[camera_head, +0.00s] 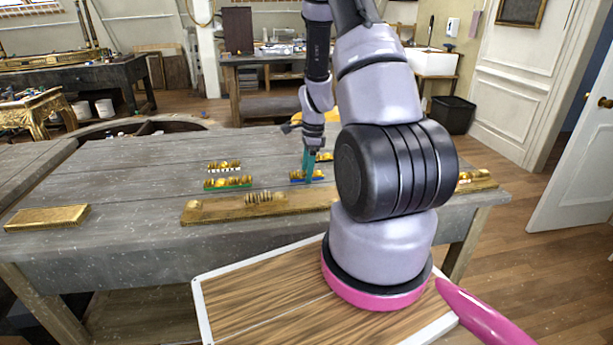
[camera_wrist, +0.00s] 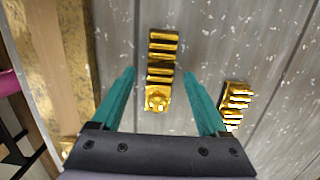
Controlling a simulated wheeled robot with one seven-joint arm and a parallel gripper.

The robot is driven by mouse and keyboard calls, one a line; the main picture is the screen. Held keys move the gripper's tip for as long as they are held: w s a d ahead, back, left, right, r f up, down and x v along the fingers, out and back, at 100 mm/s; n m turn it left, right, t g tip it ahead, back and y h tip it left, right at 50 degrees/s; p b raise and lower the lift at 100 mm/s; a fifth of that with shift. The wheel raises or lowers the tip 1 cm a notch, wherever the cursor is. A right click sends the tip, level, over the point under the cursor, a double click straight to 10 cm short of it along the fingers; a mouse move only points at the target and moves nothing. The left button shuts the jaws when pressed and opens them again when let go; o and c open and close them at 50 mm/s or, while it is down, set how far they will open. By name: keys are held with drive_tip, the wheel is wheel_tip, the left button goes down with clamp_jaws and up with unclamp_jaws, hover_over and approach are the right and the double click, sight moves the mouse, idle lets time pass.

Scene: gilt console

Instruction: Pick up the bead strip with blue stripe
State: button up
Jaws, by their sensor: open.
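The bead strip with blue stripe (camera_head: 298,180) lies on the grey table, a short gold strip with a blue front edge. My gripper (camera_head: 308,174) is over it in the head view and partly covers it. In the wrist view, my gripper (camera_wrist: 158,74) is open, with one teal finger on each side of a gold bead strip (camera_wrist: 162,55). That strip shows a ribbed part and a flower-like end. Its blue stripe does not show there, and I cannot tell how far the fingertips are above the table.
Another gold strip (camera_wrist: 236,95) lies close to the right finger; it also shows behind my gripper (camera_head: 325,157). Strips with white (camera_head: 224,168) and green (camera_head: 228,184) edges lie left. A long gilt board (camera_head: 225,211) lies in front, a gilt block (camera_head: 47,217) far left.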

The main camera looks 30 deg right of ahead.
clamp_jaws()
drive_tip(key=shift+r, duration=0.1)
